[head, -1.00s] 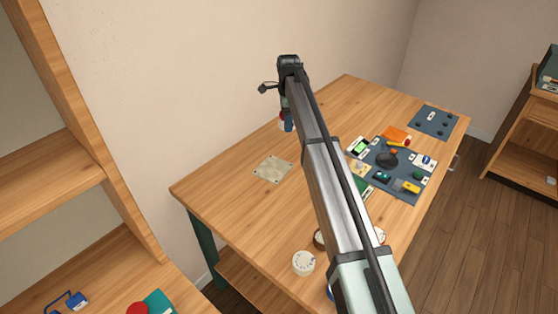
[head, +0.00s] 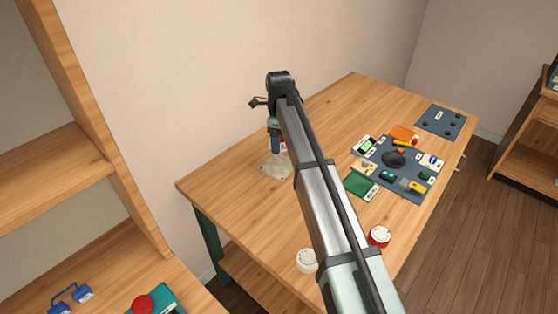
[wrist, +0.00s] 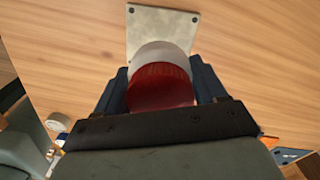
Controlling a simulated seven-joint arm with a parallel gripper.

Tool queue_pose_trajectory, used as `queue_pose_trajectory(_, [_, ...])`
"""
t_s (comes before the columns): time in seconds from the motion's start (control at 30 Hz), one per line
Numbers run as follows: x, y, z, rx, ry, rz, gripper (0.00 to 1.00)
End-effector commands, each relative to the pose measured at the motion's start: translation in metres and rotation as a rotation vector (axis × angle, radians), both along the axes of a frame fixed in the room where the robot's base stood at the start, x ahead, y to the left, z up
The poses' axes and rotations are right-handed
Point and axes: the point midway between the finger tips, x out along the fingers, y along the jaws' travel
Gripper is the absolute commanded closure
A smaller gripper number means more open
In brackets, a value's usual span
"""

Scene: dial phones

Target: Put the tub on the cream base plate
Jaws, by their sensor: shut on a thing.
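My gripper (wrist: 161,82) is shut on the tub (wrist: 160,86), which has a dark red side and a pale, whitish part. In the head view my gripper (head: 277,144) is at the far left part of the table, with only a sliver of the tub showing beside it. The cream base plate (head: 272,170) lies flat on the table just below the gripper in that view. In the wrist view the plate (wrist: 176,22) shows beyond the tub, which covers its near part. I cannot tell the gap between tub and plate.
A white round tub (head: 306,260) and a red-and-white one (head: 379,236) stand near the table's front edge. A dark board (head: 412,190) with several small parts lies right of my arm; another dark board (head: 441,121) is behind it. Wood around the plate is clear.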

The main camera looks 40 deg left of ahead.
Motion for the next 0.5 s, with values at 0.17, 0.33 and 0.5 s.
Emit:
queue_pose_trajectory(0.17, [-0.001,-0.001,-0.031,-0.002,0.001,0.001,0.63])
queue_pose_trajectory(0.33, [0.0,0.0,-0.046,-0.001,0.0,0.002,0.63])
queue_pose_trajectory(0.5, [0.0,-0.001,-0.062,-0.002,0.001,0.002,0.63])
